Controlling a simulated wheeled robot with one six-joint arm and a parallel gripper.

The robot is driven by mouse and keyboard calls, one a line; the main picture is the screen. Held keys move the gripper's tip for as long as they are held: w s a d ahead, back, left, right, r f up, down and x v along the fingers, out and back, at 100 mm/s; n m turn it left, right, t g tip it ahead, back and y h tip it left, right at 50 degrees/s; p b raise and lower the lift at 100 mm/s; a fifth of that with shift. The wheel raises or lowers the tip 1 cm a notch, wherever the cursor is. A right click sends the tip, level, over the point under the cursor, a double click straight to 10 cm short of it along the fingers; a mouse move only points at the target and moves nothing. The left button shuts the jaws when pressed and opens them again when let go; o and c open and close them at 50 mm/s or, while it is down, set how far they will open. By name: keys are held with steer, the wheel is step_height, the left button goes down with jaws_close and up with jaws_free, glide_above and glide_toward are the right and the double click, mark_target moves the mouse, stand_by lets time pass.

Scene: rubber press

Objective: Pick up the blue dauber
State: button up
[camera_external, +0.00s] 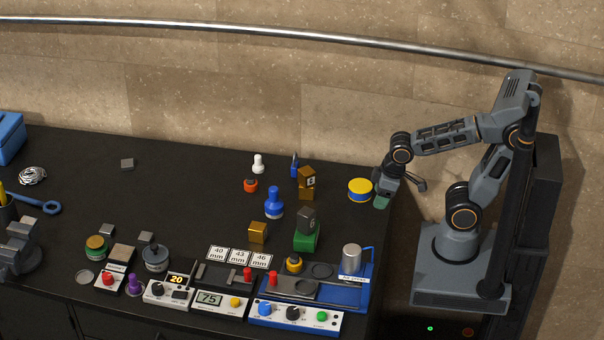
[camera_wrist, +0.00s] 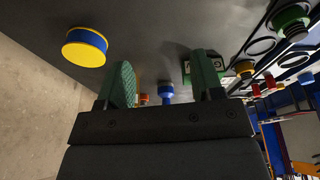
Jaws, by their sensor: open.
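The blue dauber (camera_external: 273,204) stands upright on the dark bench, with a rounded knob on top and a wider base. In the wrist view a blue thing (camera_wrist: 166,92) that looks like the dauber shows between my fingers, some way beyond them. My gripper (camera_external: 382,201) is at the right end of the bench, well to the right of the dauber. In the wrist view its two green finger pads (camera_wrist: 165,78) are apart with nothing held between them.
A yellow and blue tin (camera_external: 360,189) stands close to my gripper's left. Stacked brown blocks (camera_external: 307,184), a green block with a dark block on top (camera_external: 306,240) and a gold block (camera_external: 258,232) surround the dauber. A blue press station (camera_external: 315,290) fills the front right.

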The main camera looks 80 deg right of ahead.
steer(key=w+f+n+h, duration=0.1)
steer(key=w+f+n, duration=0.1)
steer(key=w+d+f+n+h+b, duration=0.1)
steer(key=w+f+n+h, duration=0.1)
steer(key=n, duration=0.1)
steer(key=shift+w+d, duration=0.15)
steer(key=shift+w, duration=0.1)
steer(key=w+n+h, duration=0.1)
steer(key=w+n, duration=0.1)
steer(key=w+n+t+b, duration=0.1)
steer(key=w+n, duration=0.1)
steer(key=n, duration=0.1)
steer(key=w+n+t+h, duration=0.1)
steer(key=w+n, duration=0.1)
steer(key=shift+w+d+f+n+h, duration=0.1)
steer(key=shift+d+f+n+h, duration=0.1)
steer(key=shift+f+n+h, duration=0.1)
steer(key=w+a+r+n+t, duration=0.1)
steer(key=w+a+n+t, duration=0.1)
steer(key=w+n+t, duration=0.35)
steer(key=n+t+y, duration=0.1)
steer(key=n+t, duration=0.1)
steer(key=n, duration=1.1)
glide_toward(275, 188)
steer(key=b+x, duration=0.1)
steer(key=x, duration=0.6)
steer(key=shift+w+a, duration=0.1)
steer(key=shift+w, duration=0.05)
steer(key=shift+x, duration=2.6)
steer(key=c, duration=1.1)
